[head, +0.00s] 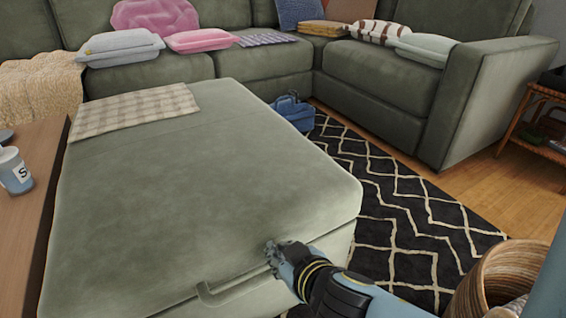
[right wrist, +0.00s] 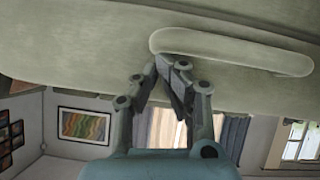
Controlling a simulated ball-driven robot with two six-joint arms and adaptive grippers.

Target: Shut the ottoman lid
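The green ottoman's lid (head: 200,190) fills the middle of the head view, its top broad and nearly flat. Its front edge overhangs a paler body (head: 325,255); I cannot tell whether a gap is left under it. A long green handle (head: 225,291) sits on the front edge, and it also shows in the right wrist view (right wrist: 235,52). My right gripper (head: 270,250) is at the handle's right end in the head view. In the right wrist view its fingertips (right wrist: 168,65) meet at the handle's end, with nothing visible between them. My left gripper is out of view.
A checked cloth (head: 135,110) lies on the lid's far left part. A wooden table (head: 30,215) with a cup (head: 14,172) stands close on the left. A blue bag (head: 293,112) lies behind the ottoman. A wicker basket (head: 490,280) stands at the lower right on the patterned rug (head: 420,225).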

